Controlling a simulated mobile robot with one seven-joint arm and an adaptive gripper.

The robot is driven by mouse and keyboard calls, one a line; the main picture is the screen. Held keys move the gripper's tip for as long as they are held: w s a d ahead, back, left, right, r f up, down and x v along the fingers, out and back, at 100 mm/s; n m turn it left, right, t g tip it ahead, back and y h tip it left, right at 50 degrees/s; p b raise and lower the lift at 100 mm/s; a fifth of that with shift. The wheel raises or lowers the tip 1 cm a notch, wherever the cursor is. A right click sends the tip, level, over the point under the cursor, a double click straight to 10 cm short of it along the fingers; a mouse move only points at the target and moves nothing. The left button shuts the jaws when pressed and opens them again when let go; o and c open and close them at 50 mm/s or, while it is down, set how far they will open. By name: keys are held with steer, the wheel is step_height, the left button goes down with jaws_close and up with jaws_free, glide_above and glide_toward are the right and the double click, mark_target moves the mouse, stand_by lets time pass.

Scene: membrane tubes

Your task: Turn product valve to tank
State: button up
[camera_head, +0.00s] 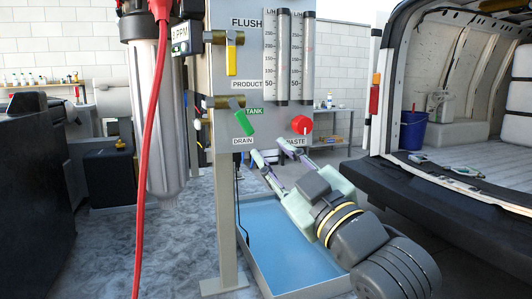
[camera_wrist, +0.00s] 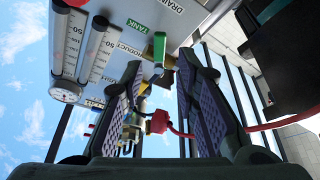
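The product valve has a green handle (camera_head: 245,124) on the grey panel (camera_head: 226,180), below the PRODUCT label (camera_head: 248,84). The handle slants down and to the right, between the TANK label (camera_head: 254,111) and the DRAIN label (camera_head: 243,140). In the wrist view the green handle (camera_wrist: 159,48) shows beyond the gap between my fingers, with the TANK label (camera_wrist: 137,25) to its left. My gripper (camera_head: 270,155) is open and empty, below and to the right of the handle, apart from it. Its two padded fingers (camera_wrist: 160,75) are spread wide.
A yellow handle (camera_head: 231,61) hangs above the green one. A red WASTE knob (camera_head: 301,124) sits to its right, close above my fingers. Two flow tubes (camera_head: 282,58) stand above. A red hose (camera_head: 152,140) and filter housing (camera_head: 172,110) are left. A blue tray (camera_head: 243,247) lies below.

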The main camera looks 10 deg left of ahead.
steer(key=w+a+f+n+h, duration=0.1)
steer(key=a, duration=0.1)
steer(key=w+a+f+n+t+h+b, duration=0.1)
steer(key=a, duration=0.1)
steer(key=w+a+f+n+h, duration=0.1)
steer(key=a, duration=0.2)
steer(key=shift+w+a+t+h, duration=0.1)
steer(key=shift+w+t+h, duration=0.2)
steer(key=shift+w+h, duration=0.1)
steer(key=c, duration=0.4)
steer(key=a+h, duration=0.1)
steer(key=a+n+t+h+b, duration=0.1)
steer(key=a+n+h, duration=0.1)
steer(key=a, duration=0.1)
steer(key=shift+f+t+h+b, duration=0.3)
steer(key=shift+f+t, duration=0.1)
jaws_close()
steer(key=s+a+t+h+b, duration=0.2)
steer(key=s+a+t+h, duration=0.15)
steer(key=s+h, duration=0.75)
steer(key=p, duration=0.3)
glide_toward(241, 117)
steer(key=w+a+f, duration=0.1)
steer(key=w+a, duration=0.3)
steer(key=w, duration=0.1)
steer(key=w+d, duration=0.1)
steer(key=w+d+r+p, duration=0.1)
steer(key=shift+d, duration=0.4)
